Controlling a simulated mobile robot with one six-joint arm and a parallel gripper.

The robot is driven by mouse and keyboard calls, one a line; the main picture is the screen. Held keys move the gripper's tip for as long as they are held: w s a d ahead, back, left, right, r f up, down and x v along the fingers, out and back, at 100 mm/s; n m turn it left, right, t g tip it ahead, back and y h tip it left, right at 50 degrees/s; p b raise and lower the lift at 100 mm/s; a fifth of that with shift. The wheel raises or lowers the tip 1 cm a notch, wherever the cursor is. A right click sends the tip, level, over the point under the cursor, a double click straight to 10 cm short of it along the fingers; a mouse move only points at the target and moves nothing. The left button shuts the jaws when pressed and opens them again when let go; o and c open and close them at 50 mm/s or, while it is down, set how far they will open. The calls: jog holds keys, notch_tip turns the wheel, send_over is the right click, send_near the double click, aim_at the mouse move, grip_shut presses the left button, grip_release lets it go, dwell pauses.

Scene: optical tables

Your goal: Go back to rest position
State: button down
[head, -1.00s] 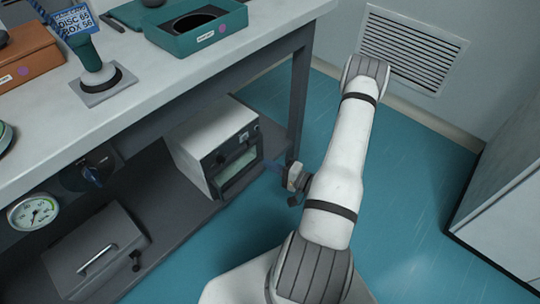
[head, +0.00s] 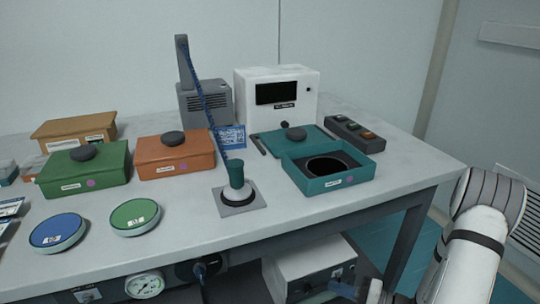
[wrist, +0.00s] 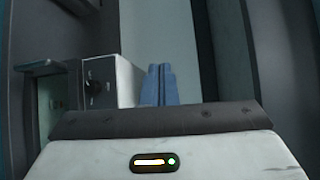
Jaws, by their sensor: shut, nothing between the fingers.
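My arm (head: 466,262) stands at the lower right of the head view, beside the right end of the table. My gripper shows in the wrist view as two blue fingers (wrist: 158,86) side by side, closed and with nothing between them. In the head view only a bit of my gripper (head: 343,289) shows at the bottom edge, low beside the white instrument box (head: 305,265) under the tabletop. In the wrist view, a pale box with a dark knob (wrist: 108,82) stands just left of the fingers.
The table (head: 270,235) carries an open teal box (head: 330,186), a green-handled tool on a square plate (head: 237,190), an orange box (head: 174,160), a green box (head: 84,172) and two round discs, blue (head: 57,231) and green (head: 135,215). Blue floor shows right of the table.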

jog(key=s+a+r+n+g+h+p, duration=0.2)
jog(key=s+a+r+g+p, duration=0.15)
jog(key=r, duration=0.35)
jog(key=s+a+r+n+g+h+p, duration=0.1)
jog(key=s+a+r+n+g+p, duration=0.2)
jog(key=r, duration=0.4)
jog(key=s+a+r+n+g+h+p, duration=0.1)
jog(key=s+r+g+h+p, duration=0.2)
jog(key=r, duration=0.5)
jog(key=s+d+r+t+h+p, duration=0.1)
jog(key=r+h+p, duration=0.3)
jog(key=r, duration=0.6)
jog(key=s+d+r+t+h+p, duration=0.2)
jog(key=r+h+p, duration=0.3)
jog(key=r, duration=0.5)
jog(key=shift+s+d+r+n+t+p, duration=0.2)
jog(key=shift+s+r+n+t+p, duration=0.2)
jog(key=shift+p, duration=0.65)
jog(key=c, duration=2.1)
grip_release()
